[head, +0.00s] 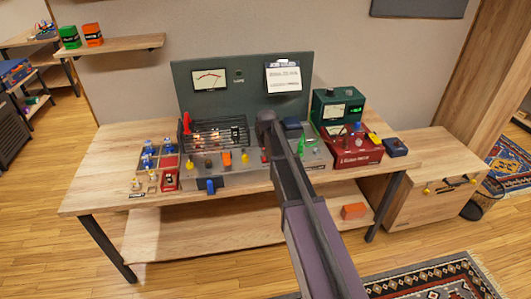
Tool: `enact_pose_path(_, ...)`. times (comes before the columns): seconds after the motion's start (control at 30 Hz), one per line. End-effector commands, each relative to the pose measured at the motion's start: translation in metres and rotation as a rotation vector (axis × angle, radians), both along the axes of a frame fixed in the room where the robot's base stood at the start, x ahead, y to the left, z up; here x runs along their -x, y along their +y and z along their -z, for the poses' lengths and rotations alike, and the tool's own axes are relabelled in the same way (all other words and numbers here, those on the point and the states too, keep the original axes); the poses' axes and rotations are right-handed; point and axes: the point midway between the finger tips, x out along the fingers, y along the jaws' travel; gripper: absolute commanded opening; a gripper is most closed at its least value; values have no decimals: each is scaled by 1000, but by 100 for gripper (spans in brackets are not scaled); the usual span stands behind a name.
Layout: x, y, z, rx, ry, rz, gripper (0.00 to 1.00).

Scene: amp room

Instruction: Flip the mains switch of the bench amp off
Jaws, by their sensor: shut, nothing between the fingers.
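The bench amp (235,178) stands mid-bench: a grey chassis with a caged row of glowing tubes (215,134) in front of a dark green panel (243,101) with a meter (209,79). A red upright part (187,124) stands at the cage's left end. An orange part (227,158) and several small knobs line the chassis, and a blue part (210,185) sits at its front edge. I cannot tell which is the mains switch or its position. My arm reaches over the amp's right half and hides part of it. My gripper's fingers do not show.
Left of the amp are blue-topped parts (148,157) and a red box (170,178). Right are a green meter unit (335,107), a red unit (352,150) and a dark blue box (395,147). An orange block (354,211) lies on the lower shelf.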

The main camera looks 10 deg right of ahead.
Motion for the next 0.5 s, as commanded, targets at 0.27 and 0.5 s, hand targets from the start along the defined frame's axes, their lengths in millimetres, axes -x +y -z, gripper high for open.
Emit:
enact_pose_path(0.27,2,-1,14,0,0,1,0)
enact_pose_path(0.5,2,-1,14,0,0,1,0)
